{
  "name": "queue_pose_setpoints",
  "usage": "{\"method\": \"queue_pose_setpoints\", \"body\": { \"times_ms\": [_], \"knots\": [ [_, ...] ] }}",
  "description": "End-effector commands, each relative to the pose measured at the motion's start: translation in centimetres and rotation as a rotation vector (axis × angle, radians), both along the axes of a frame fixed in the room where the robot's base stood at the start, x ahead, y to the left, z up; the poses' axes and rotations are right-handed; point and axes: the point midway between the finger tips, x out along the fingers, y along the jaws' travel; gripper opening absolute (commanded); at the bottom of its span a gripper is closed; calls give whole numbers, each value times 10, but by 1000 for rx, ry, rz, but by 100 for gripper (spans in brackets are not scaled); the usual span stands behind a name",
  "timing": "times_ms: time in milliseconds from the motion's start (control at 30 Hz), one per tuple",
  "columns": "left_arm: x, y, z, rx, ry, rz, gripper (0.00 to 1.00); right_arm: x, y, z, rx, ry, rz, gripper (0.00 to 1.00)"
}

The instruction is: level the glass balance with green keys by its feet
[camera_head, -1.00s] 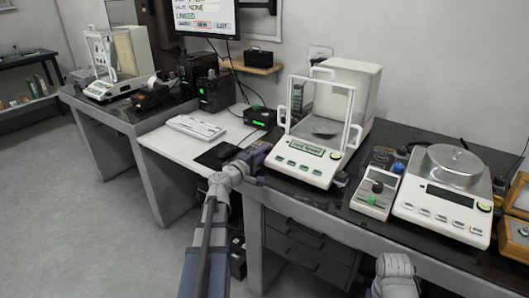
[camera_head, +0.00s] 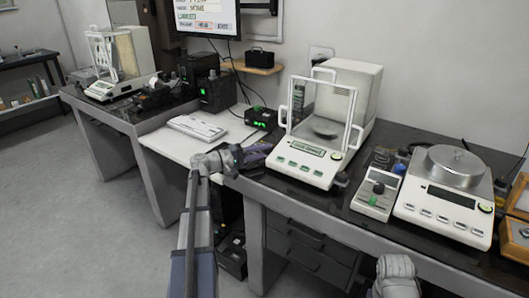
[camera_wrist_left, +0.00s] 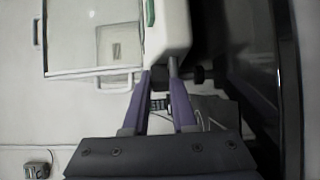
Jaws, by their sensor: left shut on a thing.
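The glass balance with green keys (camera_head: 305,168) stands on the dark table top, its clear draft shield around a round pan (camera_head: 322,128). A dark foot (camera_head: 342,179) shows under its front right corner. My left gripper (camera_head: 262,156) is low at its front left corner and hides the foot there. In the left wrist view the purple fingers (camera_wrist_left: 160,72) are shut at the edge of the white housing (camera_wrist_left: 168,30), beside a dark knob (camera_wrist_left: 194,75). The grip on the foot is partly hidden. My right gripper is out of view; only part of that arm shows.
Right of the balance stand a small keypad box (camera_head: 376,193) and a steel-pan balance (camera_head: 443,204). A black box with a green display (camera_head: 261,118) and a keyboard (camera_head: 197,127) are to the left. Another glass balance (camera_head: 118,68) is farther left.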

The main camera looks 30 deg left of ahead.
Motion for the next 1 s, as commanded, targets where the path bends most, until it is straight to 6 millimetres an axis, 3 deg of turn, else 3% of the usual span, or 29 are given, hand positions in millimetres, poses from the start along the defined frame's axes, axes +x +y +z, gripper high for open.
{"method": "queue_pose_setpoints", "body": {
  "times_ms": [500,1000],
  "knots": [
    [6,5,0,1,2,-333,0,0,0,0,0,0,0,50],
    [5,3,0,1,2,-404,0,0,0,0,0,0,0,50]
  ]
}}
